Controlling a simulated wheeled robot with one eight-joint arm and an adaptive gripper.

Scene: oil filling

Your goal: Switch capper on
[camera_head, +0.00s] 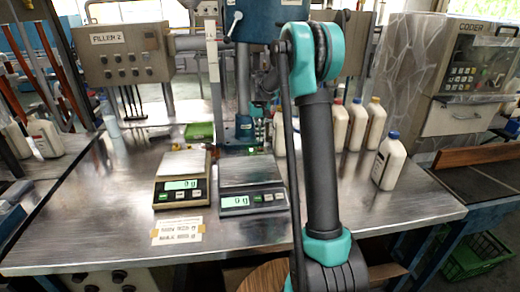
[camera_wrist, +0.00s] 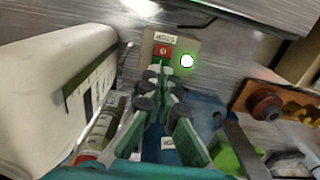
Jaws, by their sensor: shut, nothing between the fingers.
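In the wrist view, a small grey control box (camera_wrist: 151,47) with a red switch or button (camera_wrist: 163,53) and a white label that seems to read STOP upside down lies just beyond my fingertips. A bright green round light or button (camera_wrist: 187,61) glows at its right edge. My gripper (camera_wrist: 160,76) is shut and empty, its tips close to the box; I cannot tell whether they touch it. No label there names the capper.
Two scales (camera_head: 183,163) (camera_head: 252,172) reading 0 g stand on the metal table (camera_head: 110,225). White bottles (camera_head: 390,163) stand to the right. The filler panel (camera_head: 123,53) is at the back left, the coder (camera_head: 470,75) at the right. A large white body (camera_wrist: 50,85) fills the wrist view's left.

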